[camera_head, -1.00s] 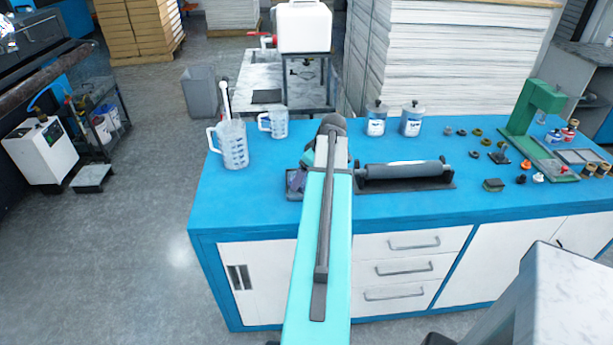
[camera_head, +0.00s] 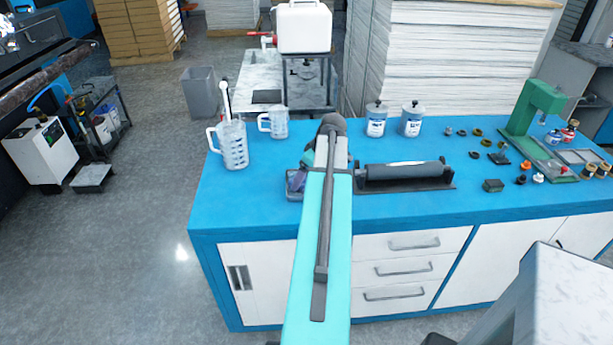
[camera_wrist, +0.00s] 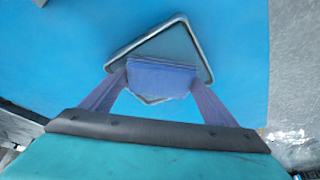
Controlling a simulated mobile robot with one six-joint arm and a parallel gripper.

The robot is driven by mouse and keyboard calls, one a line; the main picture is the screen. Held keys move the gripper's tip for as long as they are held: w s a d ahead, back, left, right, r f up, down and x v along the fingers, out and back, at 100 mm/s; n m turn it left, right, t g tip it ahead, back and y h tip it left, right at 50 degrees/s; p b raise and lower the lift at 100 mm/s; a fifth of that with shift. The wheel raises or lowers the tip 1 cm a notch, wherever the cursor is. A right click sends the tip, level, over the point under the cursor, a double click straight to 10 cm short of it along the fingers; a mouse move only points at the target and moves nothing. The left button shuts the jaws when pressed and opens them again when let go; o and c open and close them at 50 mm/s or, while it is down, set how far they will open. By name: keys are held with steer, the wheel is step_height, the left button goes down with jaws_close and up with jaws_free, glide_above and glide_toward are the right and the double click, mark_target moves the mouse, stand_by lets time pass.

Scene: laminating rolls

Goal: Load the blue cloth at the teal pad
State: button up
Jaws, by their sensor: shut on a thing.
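The blue cloth (camera_wrist: 160,77) is a folded violet-blue piece between the two purple fingers of my gripper (camera_wrist: 160,80) in the wrist view. My gripper is shut on it. Behind the cloth is a shallow dark-rimmed tray (camera_wrist: 178,30) with a grey-teal inside, probably the teal pad. The cloth covers the tray's middle and near part; I cannot tell whether it touches. In the head view my teal arm reaches over the blue bench and hides most of this spot. A corner of the tray (camera_head: 293,194) shows left of the arm.
A dark roller (camera_head: 402,173) on a base lies just right of my arm. Measuring jugs (camera_head: 233,146) stand at the left, and two labelled cans (camera_head: 376,121) at the back. A green press (camera_head: 527,115) and small parts are at the right. The bench (camera_head: 245,195) is clear at its left front.

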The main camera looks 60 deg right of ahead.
steer(key=shift+r+p, duration=1.7)
steer(key=shift+r, duration=1.7)
steer(key=w+a+r+b, duration=0.1)
steer(key=w+a+r, duration=0.1)
steer(key=w+a, duration=0.95)
steer(key=w+a+r+b, duration=0.1)
steer(key=w+a+r, duration=0.1)
steer(key=w+a, duration=1)
steer(key=w+a+r+b, duration=0.1)
steer(key=w+a+r, duration=0.1)
steer(key=a, duration=1.5)
steer(key=w+a+r+n+b, duration=0.1)
steer(key=w+a, duration=0.3)
steer(key=a, duration=1.4)
steer(key=shift+r+b, duration=0.3)
steer(key=shift+r, duration=0.6)
steer(key=shift+d, duration=0.15)
